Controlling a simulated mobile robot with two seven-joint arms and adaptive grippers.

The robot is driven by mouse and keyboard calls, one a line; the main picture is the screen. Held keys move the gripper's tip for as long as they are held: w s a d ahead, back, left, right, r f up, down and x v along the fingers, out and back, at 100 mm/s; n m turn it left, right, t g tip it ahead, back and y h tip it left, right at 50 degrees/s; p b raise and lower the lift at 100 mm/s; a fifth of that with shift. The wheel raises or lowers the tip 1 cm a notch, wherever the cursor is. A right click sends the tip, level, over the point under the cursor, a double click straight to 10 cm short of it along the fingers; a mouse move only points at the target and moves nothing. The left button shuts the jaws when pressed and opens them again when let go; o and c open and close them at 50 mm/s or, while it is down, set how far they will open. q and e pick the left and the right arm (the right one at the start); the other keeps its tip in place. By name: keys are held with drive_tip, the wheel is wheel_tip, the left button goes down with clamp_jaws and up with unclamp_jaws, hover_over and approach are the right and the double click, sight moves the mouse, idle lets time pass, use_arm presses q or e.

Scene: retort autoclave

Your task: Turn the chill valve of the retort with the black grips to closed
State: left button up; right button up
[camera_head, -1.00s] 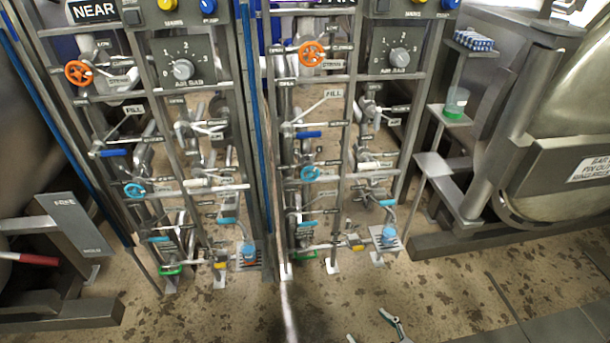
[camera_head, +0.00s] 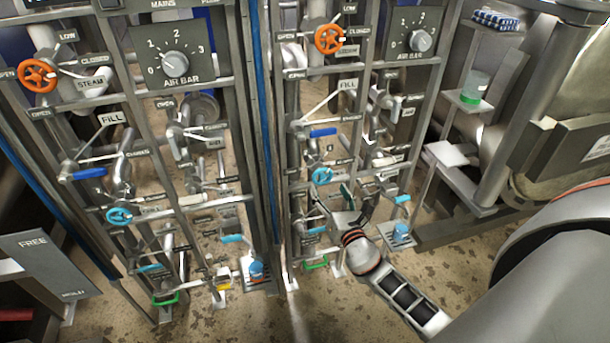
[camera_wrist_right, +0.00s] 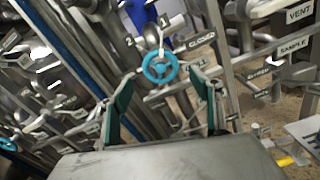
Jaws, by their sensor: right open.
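The far panel's light-blue handwheel (camera_head: 322,176) sits low on its rack, below the blue-gripped fill lever. In the right wrist view this wheel (camera_wrist_right: 160,67) shows beyond my fingers, near the middle, with a CLOSED label (camera_wrist_right: 202,42) to its upper right. The near panel has a similar light-blue wheel (camera_head: 119,216). My right gripper (camera_head: 343,198) is open and empty, just below and right of the far wheel, apart from it as far as I can tell. Its teal-padded fingers are spread. The wheel's exact setting and any black grips are too small to tell. My left gripper is out of view.
Pipes, levers and rack posts crowd both panels around the wheels. Orange steam wheels (camera_head: 329,39) sit higher up. A green-handled valve (camera_head: 316,263) and a small blue-topped cup (camera_head: 401,233) are low on the far rack. A shelf with a green-based jar (camera_head: 474,87) stands right.

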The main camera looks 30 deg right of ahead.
sight(324, 178)
drive_tip(key=x, duration=0.7)
drive_tip(key=shift+w+d+b, duration=0.1)
drive_tip(key=shift+w+b, duration=0.1)
drive_tip(key=shift+b, duration=0.15)
drive_tip(key=shift+r, duration=0.1)
drive_tip(key=c, duration=1.1)
